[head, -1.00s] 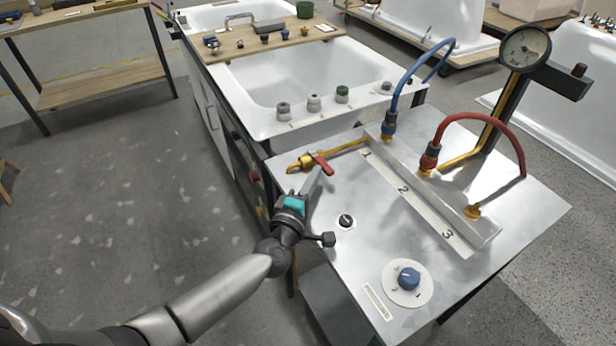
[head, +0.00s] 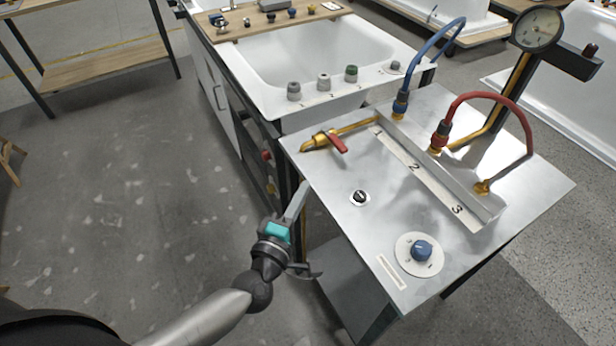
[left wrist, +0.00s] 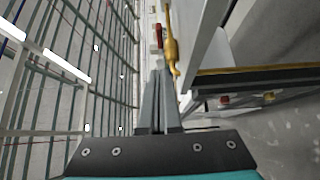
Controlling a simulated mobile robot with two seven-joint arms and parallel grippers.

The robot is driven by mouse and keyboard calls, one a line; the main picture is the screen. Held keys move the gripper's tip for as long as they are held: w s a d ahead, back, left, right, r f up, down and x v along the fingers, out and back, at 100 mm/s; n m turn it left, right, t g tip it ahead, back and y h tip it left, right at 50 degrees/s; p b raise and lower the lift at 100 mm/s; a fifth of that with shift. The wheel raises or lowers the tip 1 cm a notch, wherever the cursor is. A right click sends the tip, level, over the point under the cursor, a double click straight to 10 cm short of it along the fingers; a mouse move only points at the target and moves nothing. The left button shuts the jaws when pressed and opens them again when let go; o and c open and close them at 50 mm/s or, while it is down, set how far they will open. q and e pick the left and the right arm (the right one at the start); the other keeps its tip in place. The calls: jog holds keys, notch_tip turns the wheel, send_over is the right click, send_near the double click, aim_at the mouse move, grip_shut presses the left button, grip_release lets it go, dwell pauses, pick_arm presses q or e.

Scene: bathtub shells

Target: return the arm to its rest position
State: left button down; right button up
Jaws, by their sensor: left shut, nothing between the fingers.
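My left gripper (head: 297,200) is shut and empty. In the head view it is beside the near left edge of the metal-topped bench (head: 330,215), over the floor gap in front of it. Its fingers point up and away, towards the brass tap with the red lever (head: 337,143). In the left wrist view the closed fingers (left wrist: 160,85) stand in the middle, with the brass tap (left wrist: 171,45) beyond their tips. My right gripper is not in view.
The bench carries a blue knob (head: 421,250), a small black knob (head: 359,197), a blue hose (head: 425,50), a red hose (head: 490,97) and a gauge (head: 537,29). A white tub (head: 262,98) stands behind it. Open floor (head: 120,200) lies to the left.

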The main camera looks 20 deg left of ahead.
pick_arm(q)
jog(key=s+a+f+m+g, duration=0.1)
jog(key=s+f+m+g, duration=0.45)
jog(key=f, duration=0.75)
jog(key=s+f+m+g, duration=0.3)
jog(key=s+f+m, duration=0.45)
jog(key=f, duration=0.65)
jog(key=s+a+f+m+g, duration=0.1)
jog(key=s+f, duration=0.3)
jog(key=s, duration=0.4)
jog(key=s+a+f+m+g, duration=0.1)
jog(key=s+f+m+g, duration=0.2)
jog(key=s, duration=0.5)
jog(key=s+f+m+g+y, duration=0.1)
jog(key=s+f+g, duration=0.3)
jog(key=s, duration=0.4)
jog(key=shift+s+a+f+m, duration=0.35)
jog(key=shift+a+f+m, duration=0.05)
jog(key=shift+m, duration=0.5)
jog(key=shift+g, duration=0.25)
